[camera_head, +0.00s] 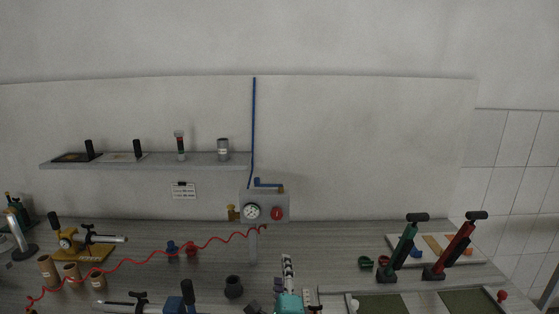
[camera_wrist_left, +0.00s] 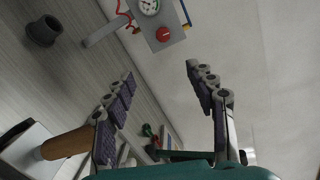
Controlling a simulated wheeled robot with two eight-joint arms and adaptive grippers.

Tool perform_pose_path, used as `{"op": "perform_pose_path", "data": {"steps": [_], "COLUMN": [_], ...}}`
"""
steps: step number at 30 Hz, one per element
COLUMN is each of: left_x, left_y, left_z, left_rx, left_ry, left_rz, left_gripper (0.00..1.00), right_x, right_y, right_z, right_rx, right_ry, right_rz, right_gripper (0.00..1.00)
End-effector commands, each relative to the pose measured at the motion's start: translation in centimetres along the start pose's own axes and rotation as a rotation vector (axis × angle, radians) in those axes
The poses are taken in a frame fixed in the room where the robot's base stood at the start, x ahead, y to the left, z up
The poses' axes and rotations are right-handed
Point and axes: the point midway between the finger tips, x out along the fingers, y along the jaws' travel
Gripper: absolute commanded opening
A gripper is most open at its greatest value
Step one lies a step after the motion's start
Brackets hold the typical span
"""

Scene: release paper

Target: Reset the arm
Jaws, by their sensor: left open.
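My left gripper (camera_head: 287,268) rises from the bottom edge of the head view, right of centre, with its teal body above the wooden bench (camera_head: 330,258). The gauge panel (camera_wrist_left: 172,20) shows beyond the fingertips. In the head view, the small dark pot (camera_head: 233,287) stands left of the gripper and apart from it. It also shows in the left wrist view (camera_wrist_left: 43,32). My right gripper is not in view.
A red hose (camera_head: 130,262) crosses the bench's left half, near brown cylinders (camera_head: 46,268). A green pump (camera_head: 399,250) and a red pump (camera_head: 455,248) stand at right. Trays (camera_head: 428,291) lie in front of them. A wall shelf (camera_head: 200,161) holds small items.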

Motion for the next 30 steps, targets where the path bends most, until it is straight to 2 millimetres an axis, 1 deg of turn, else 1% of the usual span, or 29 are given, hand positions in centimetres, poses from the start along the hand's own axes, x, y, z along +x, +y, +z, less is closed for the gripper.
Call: {"op": "perform_pose_path", "data": {"steps": [1, 8, 11, 14, 17, 20, 21, 23, 24, 27, 30], "left_x": [0.0, -0.5, -0.9, -1.8, -3.1, -5.1, -6.2, -8.2, -9.9, -14.0, -17.1], "left_y": [0.4, 2.2, 3.4, 4.9, 6.8, 9.1, 10.2, 11.9, 13.2, 15.8, 17.3], "left_z": [1.1, 4.7, 6.7, 9.1, 11.5, 14.0, 15.0, 16.4, 17.1, 17.8, 17.3], "left_rx": [-0.026, -0.161, -0.244, -0.35, -0.478, -0.637, -0.716, -0.852, -0.954, -1.218, -1.428], "left_ry": [-0.015, -0.066, -0.1, -0.142, -0.194, -0.258, -0.289, -0.342, -0.381, -0.471, -0.531], "left_rz": [0.02, 0.114, 0.17, 0.237, 0.315, 0.406, 0.447, 0.516, 0.566, 0.682, 0.767], "left_gripper": [0.56, 0.56, 0.56, 0.56, 0.56, 0.56, 0.56, 0.56, 0.56, 0.56, 0.56], "right_x": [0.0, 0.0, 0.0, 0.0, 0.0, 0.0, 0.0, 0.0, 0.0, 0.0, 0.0], "right_y": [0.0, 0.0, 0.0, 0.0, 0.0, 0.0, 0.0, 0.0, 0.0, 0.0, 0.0], "right_z": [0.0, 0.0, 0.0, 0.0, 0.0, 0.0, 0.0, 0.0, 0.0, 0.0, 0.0], "right_rx": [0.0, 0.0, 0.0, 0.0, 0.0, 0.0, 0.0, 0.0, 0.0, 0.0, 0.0], "right_ry": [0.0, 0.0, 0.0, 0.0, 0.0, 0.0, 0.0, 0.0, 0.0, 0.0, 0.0], "right_rz": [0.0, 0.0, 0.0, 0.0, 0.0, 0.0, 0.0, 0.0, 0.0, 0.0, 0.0], "right_gripper": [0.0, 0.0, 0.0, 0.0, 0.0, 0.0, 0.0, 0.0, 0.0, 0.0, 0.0]}}
